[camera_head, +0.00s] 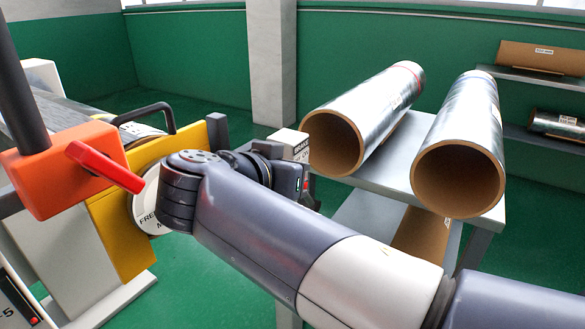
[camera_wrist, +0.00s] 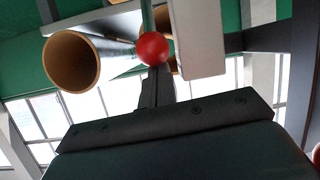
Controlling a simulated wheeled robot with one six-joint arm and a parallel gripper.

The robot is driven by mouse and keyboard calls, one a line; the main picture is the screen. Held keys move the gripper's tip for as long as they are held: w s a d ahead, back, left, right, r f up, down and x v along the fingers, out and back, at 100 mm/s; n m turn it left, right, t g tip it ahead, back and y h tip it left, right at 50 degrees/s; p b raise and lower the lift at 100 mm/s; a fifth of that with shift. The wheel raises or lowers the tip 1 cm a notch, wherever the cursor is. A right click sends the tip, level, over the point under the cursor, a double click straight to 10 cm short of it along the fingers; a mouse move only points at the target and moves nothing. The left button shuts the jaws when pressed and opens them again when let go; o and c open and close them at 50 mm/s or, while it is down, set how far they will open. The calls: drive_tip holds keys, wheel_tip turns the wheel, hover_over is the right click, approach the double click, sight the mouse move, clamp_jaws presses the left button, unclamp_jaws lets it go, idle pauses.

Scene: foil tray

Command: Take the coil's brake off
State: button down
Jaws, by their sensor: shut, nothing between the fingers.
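A pale box (camera_head: 291,144) with a label reading BRAKE stands behind my wrist in the head view; the rest of its label is partly hidden. In the wrist view a red ball knob (camera_wrist: 152,47) is right at the tips of my gripper (camera_wrist: 154,74). The fingers are shut with nothing between them. The knob looks in front of or touching the tips; I cannot tell which. A pale grey block (camera_wrist: 198,38) is just right of it. In the head view my wrist hides the fingers, and only a bit of red shows beside its dark end.
Two foil rolls with cardboard cores (camera_head: 365,115) (camera_head: 460,140) lie on a grey rack (camera_head: 385,155) at right. At left are an orange block (camera_head: 60,175) with a red lever (camera_head: 105,166) and a yellow plate (camera_head: 120,235) with a round dial. Shelves (camera_head: 540,80) stand far right.

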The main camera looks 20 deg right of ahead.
wheel_tip(320, 180, up, 10)
drive_tip(key=p, duration=0.3)
drive_tip(key=shift+f, duration=0.1)
idle(0.3)
wheel_tip(320, 180, down, 10)
drive_tip(key=b, duration=0.3)
drive_tip(key=shift+d+p, duration=0.1)
drive_tip(key=shift+p, duration=0.25)
drive_tip(key=shift+w, duration=0.1)
